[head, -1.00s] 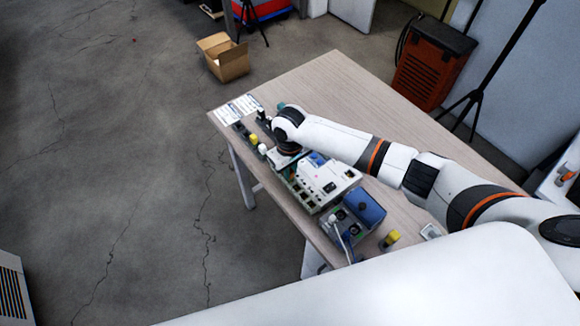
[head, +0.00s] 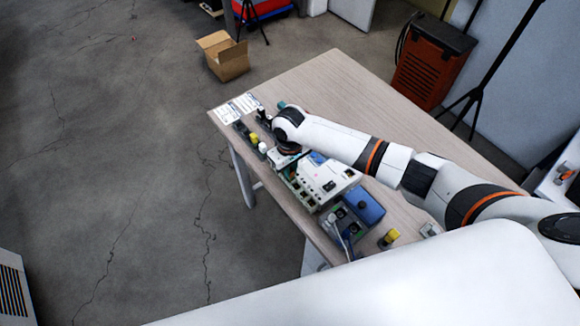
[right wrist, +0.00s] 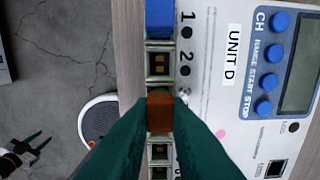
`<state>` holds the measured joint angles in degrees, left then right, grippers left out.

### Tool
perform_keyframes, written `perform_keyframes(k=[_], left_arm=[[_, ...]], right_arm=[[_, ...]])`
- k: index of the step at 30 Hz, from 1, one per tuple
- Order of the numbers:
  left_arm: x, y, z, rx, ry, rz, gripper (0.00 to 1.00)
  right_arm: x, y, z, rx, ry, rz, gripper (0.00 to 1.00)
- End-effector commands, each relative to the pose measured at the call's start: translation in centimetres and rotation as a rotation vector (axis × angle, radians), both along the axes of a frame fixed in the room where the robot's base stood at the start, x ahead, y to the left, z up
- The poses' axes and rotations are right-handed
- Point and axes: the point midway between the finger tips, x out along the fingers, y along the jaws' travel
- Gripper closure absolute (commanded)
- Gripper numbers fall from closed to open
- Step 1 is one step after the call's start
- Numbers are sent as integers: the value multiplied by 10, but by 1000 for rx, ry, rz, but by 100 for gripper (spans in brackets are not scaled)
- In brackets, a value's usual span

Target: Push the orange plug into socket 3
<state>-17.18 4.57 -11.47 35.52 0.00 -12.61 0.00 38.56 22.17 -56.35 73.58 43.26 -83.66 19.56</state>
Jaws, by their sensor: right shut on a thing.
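In the right wrist view the orange plug (right wrist: 160,113) is between the dark green fingers of my right gripper (right wrist: 161,103), which is shut on it. The plug is over the socket beside the number 3 and covers it; how deep it sits cannot be told. The socket strip belongs to the white unit marked UNIT D (right wrist: 232,55). A blue plug (right wrist: 160,18) is at socket 1, and socket 2 (right wrist: 159,63) is empty. In the head view my right arm reaches over the unit (head: 322,180) and hides the plug and fingertips.
Below socket 3, more empty sockets (right wrist: 159,153) show between the fingers. On the table (head: 325,85) stand a blue box (head: 364,205), a yellow-topped piece (head: 389,237) and papers (head: 236,108). The far right part of the tabletop is clear.

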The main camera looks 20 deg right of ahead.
Motion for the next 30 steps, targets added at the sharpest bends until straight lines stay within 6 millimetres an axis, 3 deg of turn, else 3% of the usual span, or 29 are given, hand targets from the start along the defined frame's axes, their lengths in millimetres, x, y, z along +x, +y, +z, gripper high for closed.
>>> perform_keyframes(k=[30], left_arm=[[0, 0, 5, 0, -1, 0, 60]], right_arm=[[-2, 0, -6, 0, 3, 0, 100]])
